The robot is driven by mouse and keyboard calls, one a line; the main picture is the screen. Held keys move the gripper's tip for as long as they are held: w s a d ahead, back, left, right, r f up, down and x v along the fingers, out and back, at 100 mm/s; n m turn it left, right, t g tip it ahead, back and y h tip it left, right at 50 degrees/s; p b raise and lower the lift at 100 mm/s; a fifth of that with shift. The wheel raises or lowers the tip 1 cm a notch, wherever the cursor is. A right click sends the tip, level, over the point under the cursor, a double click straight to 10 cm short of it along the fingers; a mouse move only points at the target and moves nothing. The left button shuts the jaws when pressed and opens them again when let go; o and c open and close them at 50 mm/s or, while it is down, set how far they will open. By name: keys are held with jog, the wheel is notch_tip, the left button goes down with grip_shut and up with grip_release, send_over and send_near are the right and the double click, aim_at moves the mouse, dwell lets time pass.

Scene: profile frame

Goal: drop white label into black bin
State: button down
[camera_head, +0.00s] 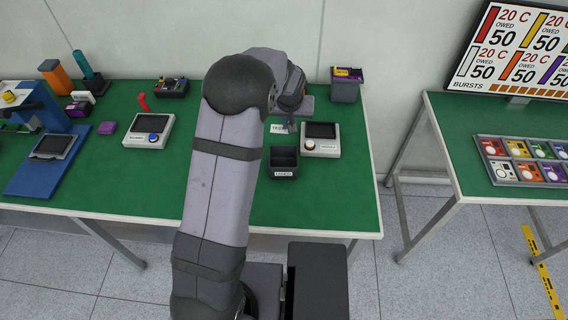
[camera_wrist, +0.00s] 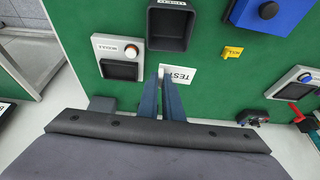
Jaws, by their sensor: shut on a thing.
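The white label (camera_wrist: 181,76) is a small flat rectangle printed "TEST"; it also shows in the head view (camera_head: 277,129), partly beside my gripper. My gripper (camera_head: 291,127) is shut on the label at its edge, and its two fingers (camera_wrist: 165,73) come close together there in the wrist view. The label is at or just above the green table top; the exact height is hard to tell. The black bin (camera_head: 284,172) is an open square box with a white tag on its front. It stands on the near side of my gripper, apart from the label, and also shows in the wrist view (camera_wrist: 170,46).
A pale device with a dark screen (camera_head: 320,148) stands right of the bin. A dark container (camera_head: 344,90) is at the back right. A yellow tag (camera_wrist: 232,52) and a blue block (camera_wrist: 262,22) show in the wrist view. My arm covers the table's middle in the head view.

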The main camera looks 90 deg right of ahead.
notch_tip(320, 180, down, 6)
jog(key=b, duration=0.4)
dwell(0.4)
jog(key=c, duration=1.8)
grip_release()
jog(key=shift+c, duration=0.2)
jog(key=b+v, duration=0.2)
jog(key=v, duration=0.5)
jog(key=shift+r+b, duration=0.2)
jog(key=shift+b, duration=0.15)
jog(key=shift+a, duration=0.1)
